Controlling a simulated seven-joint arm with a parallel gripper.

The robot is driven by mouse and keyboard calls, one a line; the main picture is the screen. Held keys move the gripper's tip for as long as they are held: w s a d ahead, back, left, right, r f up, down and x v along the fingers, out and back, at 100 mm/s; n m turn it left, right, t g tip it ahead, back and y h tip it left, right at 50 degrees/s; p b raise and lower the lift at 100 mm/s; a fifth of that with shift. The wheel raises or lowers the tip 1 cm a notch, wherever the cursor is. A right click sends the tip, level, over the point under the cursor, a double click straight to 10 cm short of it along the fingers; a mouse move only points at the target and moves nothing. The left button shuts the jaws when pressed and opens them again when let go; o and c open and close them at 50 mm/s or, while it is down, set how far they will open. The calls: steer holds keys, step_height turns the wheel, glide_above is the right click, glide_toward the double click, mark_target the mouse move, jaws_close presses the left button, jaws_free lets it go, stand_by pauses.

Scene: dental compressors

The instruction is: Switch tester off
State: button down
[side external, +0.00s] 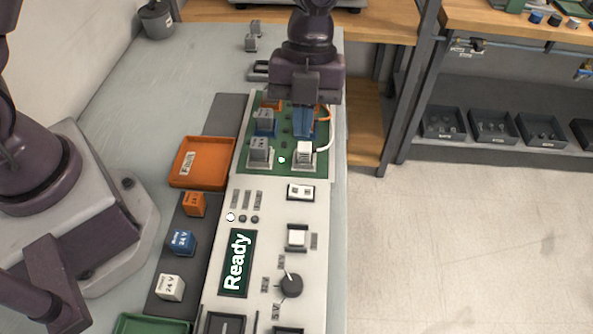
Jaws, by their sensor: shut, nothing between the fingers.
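The tester is a long pale panel (222,285) on the bench, with a lit display (236,262) reading "Ready". A white rocker switch (300,192) sits near its top right; its position is too small to tell. Below are a square white button (297,237) and a dark rotary knob (291,285). One small lamp (230,217) is white beside two dark ones. My gripper (304,134) is shut and empty over the green circuit board (282,142), above the rocker switch in the picture. Blue shows at its fingertips; I cannot tell whether that is finger or a part behind.
The board carries several relay blocks, wires and a small green light (281,160). Left are an orange "Fault" tray (202,162), orange (194,204), blue (182,243) and white (171,287) blocks, and a green tray (150,325). The bench strip right of the panel is clear.

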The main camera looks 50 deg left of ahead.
glide_toward(303, 192)
steer(key=x, duration=0.3)
steer(key=s+x, duration=0.1)
steer(key=x, duration=0.1)
steer(key=shift+s+a+f, duration=0.2)
steer(key=shift+a+f, duration=0.1)
steer(key=shift+f, duration=0.5)
steer(key=shift+s+a+f, duration=0.15)
steer(key=shift+f, duration=0.25)
steer(key=shift+w+d+r, duration=0.2)
steer(key=shift+w+d, duration=0.4)
steer(key=shift+d, duration=0.05)
steer(key=shift+r, duration=0.1)
steer(key=d+v, duration=0.1)
steer(key=v, duration=1.2)
steer(key=shift+s+r, duration=0.25)
steer(key=shift+r, duration=0.25)
